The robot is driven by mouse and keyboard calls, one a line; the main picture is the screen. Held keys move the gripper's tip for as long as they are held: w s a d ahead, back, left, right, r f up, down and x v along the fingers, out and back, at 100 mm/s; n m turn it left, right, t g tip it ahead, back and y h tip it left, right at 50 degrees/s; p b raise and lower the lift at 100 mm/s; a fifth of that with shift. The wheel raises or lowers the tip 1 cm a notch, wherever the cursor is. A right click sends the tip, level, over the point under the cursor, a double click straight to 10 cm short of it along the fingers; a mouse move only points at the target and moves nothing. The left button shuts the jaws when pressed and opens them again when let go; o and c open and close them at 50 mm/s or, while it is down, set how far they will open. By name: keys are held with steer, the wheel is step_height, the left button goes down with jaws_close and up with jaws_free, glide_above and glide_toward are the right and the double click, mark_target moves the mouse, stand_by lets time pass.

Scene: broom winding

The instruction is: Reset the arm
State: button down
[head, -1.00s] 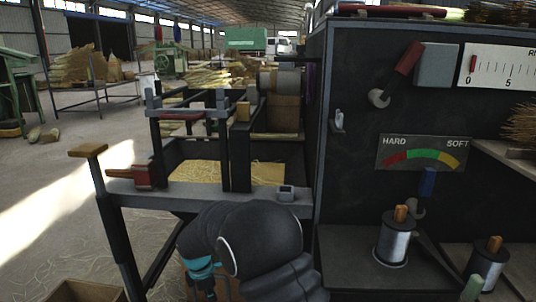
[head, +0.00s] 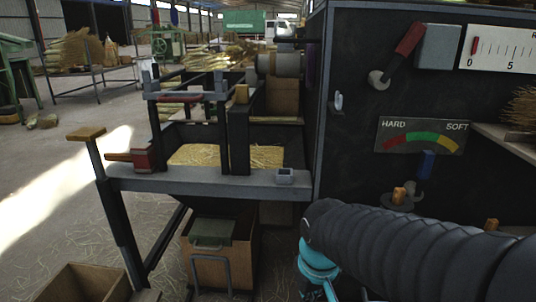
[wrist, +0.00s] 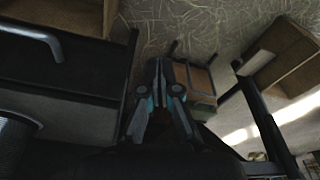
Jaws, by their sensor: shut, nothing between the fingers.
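My arm (head: 405,245), dark and ribbed with teal parts, reaches in from the lower right of the head view, in front of the black machine panel. Its teal end (head: 318,265) points down at the bottom edge, and the fingertips are not clear there. In the wrist view my gripper (wrist: 160,68) is shut and empty, with its dark and teal fingers together. It hangs above the floor near a box with a dark lid, apart from it as far as I can tell.
The machine frame (head: 220,182) with a straw tray (head: 205,155) stands left of my arm. The panel (head: 350,180) with levers and a HARD-SOFT gauge (head: 421,135) is close on the right.

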steer(key=s+d+r+m+t, duration=0.3)
steer(key=s+d+r, duration=0.3)
steer(key=s+d, duration=0.1)
steer(key=shift+s+d+t, duration=0.25)
steer(key=shift+d+t, duration=0.05)
